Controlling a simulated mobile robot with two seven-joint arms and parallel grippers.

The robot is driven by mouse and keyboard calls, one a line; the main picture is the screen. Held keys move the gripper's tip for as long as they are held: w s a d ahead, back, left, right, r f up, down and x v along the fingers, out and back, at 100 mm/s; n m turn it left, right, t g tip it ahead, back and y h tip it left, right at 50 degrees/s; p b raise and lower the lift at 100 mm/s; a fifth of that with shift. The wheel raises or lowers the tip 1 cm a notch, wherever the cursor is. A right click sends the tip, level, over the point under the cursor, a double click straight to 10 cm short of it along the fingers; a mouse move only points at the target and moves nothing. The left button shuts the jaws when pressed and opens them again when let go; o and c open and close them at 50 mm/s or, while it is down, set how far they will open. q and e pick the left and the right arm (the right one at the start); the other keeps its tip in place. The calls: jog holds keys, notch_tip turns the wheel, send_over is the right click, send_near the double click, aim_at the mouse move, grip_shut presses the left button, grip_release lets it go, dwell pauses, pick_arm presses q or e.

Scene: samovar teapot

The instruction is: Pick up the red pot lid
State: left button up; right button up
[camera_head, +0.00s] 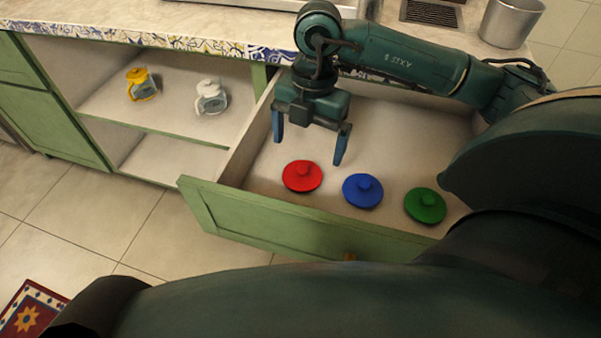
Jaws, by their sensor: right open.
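The red pot lid (302,176) lies in the open drawer, a round disc with a small knob on top. It is the leftmost of three lids there. My right gripper (309,150) is above the drawer, just behind the red lid in the picture. Its two blue fingers point down and are spread apart, with nothing between them. The fingers do not appear to touch the lid; their exact height above it is hard to tell. My left gripper is not in view.
A blue lid (362,191) and a green lid (426,206) lie to the right in the same drawer. The drawer's green front (290,228) stands nearest. A yellow pot (141,85) and a white pot (210,97) stand on the shelf at left. A metal container (510,22) stands on the counter.

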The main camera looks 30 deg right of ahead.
aim_at(303, 165)
jog(key=f, duration=0.2)
jog(key=f+b, duration=0.1)
jog(key=f, duration=0.3)
jog(key=shift+a+f, duration=0.25)
jog(key=shift+a, duration=0.15)
jog(key=shift+f+b, duration=0.3)
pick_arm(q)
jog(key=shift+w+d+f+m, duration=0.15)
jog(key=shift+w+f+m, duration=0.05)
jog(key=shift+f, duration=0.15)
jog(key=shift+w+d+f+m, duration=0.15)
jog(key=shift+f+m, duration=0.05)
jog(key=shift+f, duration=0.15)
pick_arm(e)
jog(key=shift+c, duration=0.5)
jog(key=c, duration=0.9)
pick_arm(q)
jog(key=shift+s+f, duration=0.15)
pick_arm(e)
jog(key=shift+c, duration=0.3)
jog(key=shift+r, duration=0.1)
